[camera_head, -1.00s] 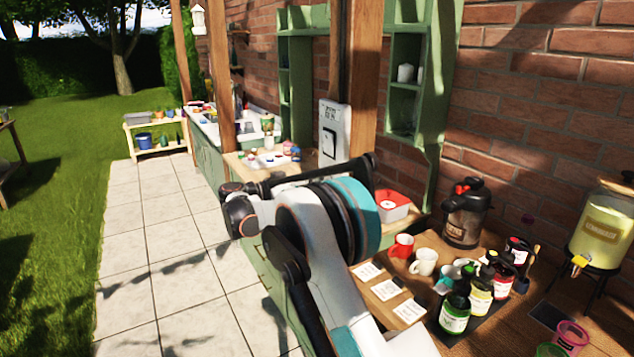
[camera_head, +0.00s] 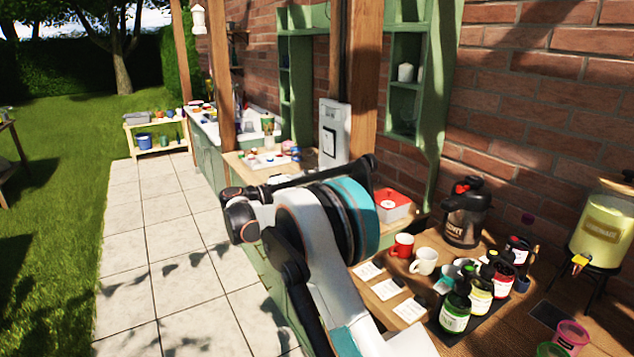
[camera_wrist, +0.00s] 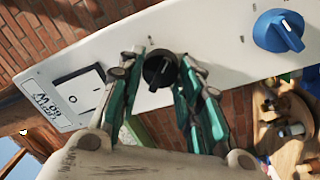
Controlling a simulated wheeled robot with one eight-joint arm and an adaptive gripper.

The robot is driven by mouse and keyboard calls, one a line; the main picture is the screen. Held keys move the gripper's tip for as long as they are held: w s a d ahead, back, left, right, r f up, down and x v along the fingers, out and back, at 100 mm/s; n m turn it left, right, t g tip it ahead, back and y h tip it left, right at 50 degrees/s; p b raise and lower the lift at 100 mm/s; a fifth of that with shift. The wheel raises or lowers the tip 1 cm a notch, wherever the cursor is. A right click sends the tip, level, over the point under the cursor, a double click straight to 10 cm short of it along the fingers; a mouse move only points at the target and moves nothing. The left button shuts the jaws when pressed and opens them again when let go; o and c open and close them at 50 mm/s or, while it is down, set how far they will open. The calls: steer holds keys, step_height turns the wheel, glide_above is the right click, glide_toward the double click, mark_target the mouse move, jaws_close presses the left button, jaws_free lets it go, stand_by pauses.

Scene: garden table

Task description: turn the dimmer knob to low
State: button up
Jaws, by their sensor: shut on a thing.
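No label shows which knob is the dimmer. My gripper (camera_wrist: 161,68) is shut on the black knob, one teal-and-dark finger on each side. The fingers partly hide its sides. In the head view the panel (camera_head: 334,120) hangs on a wooden post, and my arm hides the gripper and both knobs.
Below the panel, a wooden counter holds a red-and-white box (camera_head: 391,206), a red mug (camera_head: 402,246), a white mug (camera_head: 423,262), several bottles (camera_head: 480,290) and a dark flask (camera_head: 466,215). A green shelf (camera_head: 418,90) stands right of the post. The paved path (camera_head: 175,230) is clear.

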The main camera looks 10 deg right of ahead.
steer(key=shift+f+n+t, duration=0.1)
steer(key=shift+n+t, duration=0.15)
steer(key=shift+n, duration=2.45)
steer(key=shift+f+n+t, duration=0.1)
steer(key=shift+n+t, duration=0.15)
steer(key=shift+n, duration=2.45)
steer(key=o, duration=1.1)
steer(key=shift+c, duration=0.2)
steer(key=r+v, duration=0.1)
steer(key=v, duration=1.1)
steer(key=shift+f, duration=0.4)
steer(key=shift+s, duration=0.1)
